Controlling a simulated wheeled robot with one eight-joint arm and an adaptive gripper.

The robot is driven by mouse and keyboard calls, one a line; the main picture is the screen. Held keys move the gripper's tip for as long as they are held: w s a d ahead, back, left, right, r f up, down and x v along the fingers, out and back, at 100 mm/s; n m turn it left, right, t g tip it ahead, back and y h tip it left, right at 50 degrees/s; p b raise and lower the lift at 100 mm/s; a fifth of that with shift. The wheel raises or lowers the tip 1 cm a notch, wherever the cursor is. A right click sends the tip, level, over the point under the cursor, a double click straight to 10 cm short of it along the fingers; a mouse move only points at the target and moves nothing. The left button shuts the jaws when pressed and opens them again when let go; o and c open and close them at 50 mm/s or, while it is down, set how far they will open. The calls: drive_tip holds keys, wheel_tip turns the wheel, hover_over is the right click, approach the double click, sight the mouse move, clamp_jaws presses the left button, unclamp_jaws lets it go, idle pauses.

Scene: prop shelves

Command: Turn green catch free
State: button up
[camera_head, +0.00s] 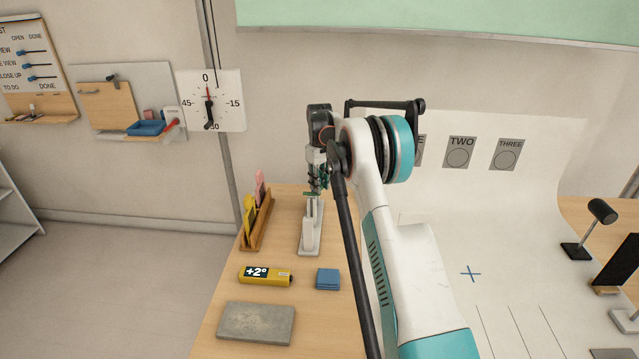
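My gripper (317,176) points down over a narrow pale stand (310,240) on the wooden table. The fingers are small and partly covered by my own arm, so I cannot tell whether they are open or shut. A small dark-green piece (312,194), perhaps the green catch, shows at the fingertips, at the top of the stand. I cannot tell whether the fingers touch it or which way it is turned.
Left of the stand is a wooden card rack (257,220). In front lie a yellow level (265,276), blue pads (328,279) and a grey slab (256,323). A white backdrop (500,220) is at right. A dial (212,100) hangs on the wall.

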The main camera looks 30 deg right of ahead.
drive_tip(key=o, duration=0.4)
wheel_tip(320, 180, up, 12)
drive_tip(key=shift+r, duration=0.1)
idle(0.4)
idle(0.4)
